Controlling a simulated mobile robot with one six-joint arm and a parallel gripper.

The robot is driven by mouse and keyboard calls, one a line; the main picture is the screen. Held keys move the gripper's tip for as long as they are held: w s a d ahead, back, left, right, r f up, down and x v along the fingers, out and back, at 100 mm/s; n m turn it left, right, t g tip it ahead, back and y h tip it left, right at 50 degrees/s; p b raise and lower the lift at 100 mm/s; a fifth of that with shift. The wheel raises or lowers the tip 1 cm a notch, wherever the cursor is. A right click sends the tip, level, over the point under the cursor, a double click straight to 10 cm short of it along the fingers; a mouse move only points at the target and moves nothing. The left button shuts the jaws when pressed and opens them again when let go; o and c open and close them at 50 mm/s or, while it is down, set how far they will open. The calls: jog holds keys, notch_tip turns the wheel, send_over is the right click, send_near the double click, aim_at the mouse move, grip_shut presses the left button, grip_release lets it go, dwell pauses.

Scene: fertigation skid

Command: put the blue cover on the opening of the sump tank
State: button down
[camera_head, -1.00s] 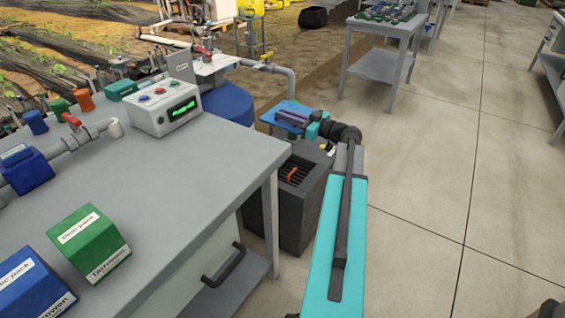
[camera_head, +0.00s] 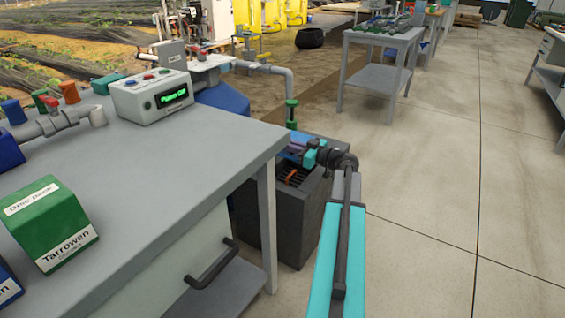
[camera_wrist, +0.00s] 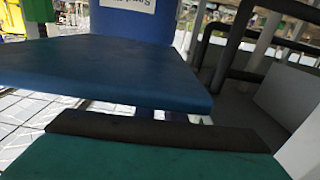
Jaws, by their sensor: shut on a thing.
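The blue cover (camera_head: 303,137) is a flat plate with a purplish raised part, seen above the far part of the sump tank's top. The sump tank (camera_head: 270,228) is a dark grey box on the floor beside the bench. Part of its opening shows a dark slatted inside with an orange piece (camera_head: 292,177). My gripper (camera_head: 298,147) has teal fingers and is shut on the cover, holding it roughly level. In the wrist view the cover (camera_wrist: 100,68) lies beyond a teal finger with a dark pad. I cannot tell whether the cover touches the tank.
A grey bench (camera_head: 180,165) with a control box (camera_head: 150,97) and green pack (camera_head: 52,225) stands close on the left. A pipe with a green-handled valve (camera_head: 291,112) drops behind the tank. A blue drum (camera_head: 222,97) is behind the bench.

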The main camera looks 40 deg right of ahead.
aim_at(283, 151)
jog(key=shift+f+b, duration=1.45)
jog(key=shift+f, duration=0.5)
notch_tip(283, 151, down, 7)
jog(key=shift+f+b, duration=0.5)
jog(key=shift+b, duration=0.4)
dwell(0.3)
jog(key=c, duration=1.8)
grip_release()
jog(key=shift+o, duration=0.2)
jog(key=shift+s, duration=0.1)
